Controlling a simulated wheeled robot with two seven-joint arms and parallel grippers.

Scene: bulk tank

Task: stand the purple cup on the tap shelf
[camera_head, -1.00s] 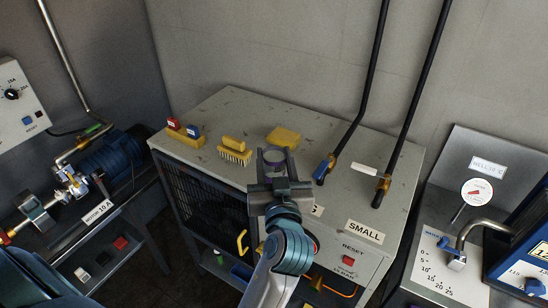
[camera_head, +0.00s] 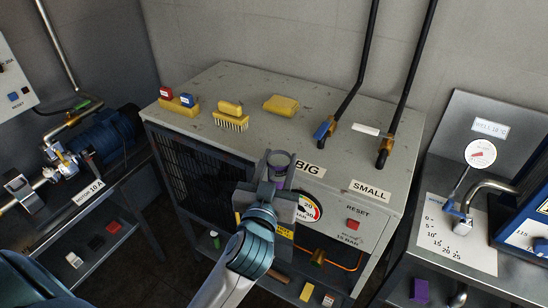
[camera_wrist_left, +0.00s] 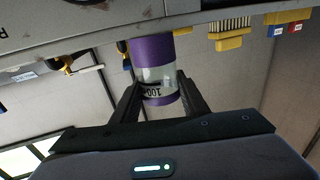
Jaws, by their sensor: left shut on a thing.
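In the head view the cup appears over the front edge of the grey cabinet top, beside the BIG label. A curved metal tap (camera_head: 487,187) stands on the bench at right; I cannot tell which surface is the tap shelf. My right gripper is out of view.
A blue case (camera_head: 530,232) crowds the right bench. A small purple block (camera_head: 419,290) lies below it. The cabinet's front top is mostly bare.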

